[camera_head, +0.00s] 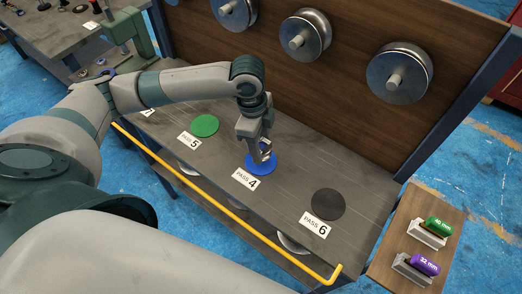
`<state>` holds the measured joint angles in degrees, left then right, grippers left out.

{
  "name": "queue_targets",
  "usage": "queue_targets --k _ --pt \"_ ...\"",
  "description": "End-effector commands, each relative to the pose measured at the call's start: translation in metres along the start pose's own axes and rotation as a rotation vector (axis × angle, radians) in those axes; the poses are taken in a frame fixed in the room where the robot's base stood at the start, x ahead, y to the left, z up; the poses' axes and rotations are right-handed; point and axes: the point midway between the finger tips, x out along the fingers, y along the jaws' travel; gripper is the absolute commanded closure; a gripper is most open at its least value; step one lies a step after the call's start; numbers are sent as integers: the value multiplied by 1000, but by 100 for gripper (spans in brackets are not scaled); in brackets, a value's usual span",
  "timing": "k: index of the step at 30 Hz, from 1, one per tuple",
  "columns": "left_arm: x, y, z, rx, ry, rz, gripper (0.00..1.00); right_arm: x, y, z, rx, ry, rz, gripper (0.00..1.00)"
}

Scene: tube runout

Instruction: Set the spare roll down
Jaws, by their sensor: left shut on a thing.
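My left gripper (262,152) reaches down over the bench and points at the blue round pad (257,168) behind the "PASS 4" card (245,180). It is shut on a small silvery thing, taken to be the spare roll; the fingers hide most of it. I cannot tell whether it touches the pad. A green pad (205,125) lies to the left behind the "PASS 5" card (189,140). A black pad (328,204) lies to the right behind the "PASS 6" card (315,226). Both are bare. My right gripper is not in view.
Steel rolls with stub shafts (400,73) hang on the brown back panel (345,90). A yellow rail (225,218) runs along the bench's front edge. A side board at right bears a green "40 mm" roll (439,226) and a purple "32 mm" roll (425,265) in holders.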

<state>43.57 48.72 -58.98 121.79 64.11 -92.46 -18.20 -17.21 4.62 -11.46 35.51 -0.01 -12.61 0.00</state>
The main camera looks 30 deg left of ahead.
Motion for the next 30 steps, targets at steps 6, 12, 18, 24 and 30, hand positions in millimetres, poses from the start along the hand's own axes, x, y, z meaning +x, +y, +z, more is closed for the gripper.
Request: queue_targets --k 6,12,18,24,30 --pt "1 -2 -1 0 1 -1 92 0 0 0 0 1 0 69" --pt "3 -2 0 -1 0 0 92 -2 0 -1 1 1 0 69" --pt "22 -1 2 -1 -1 2 92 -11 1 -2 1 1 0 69" --pt "39 -1 4 0 1 -1 92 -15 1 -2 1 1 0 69" --pt "41 -2 4 1 1 -2 92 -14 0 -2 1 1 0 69"
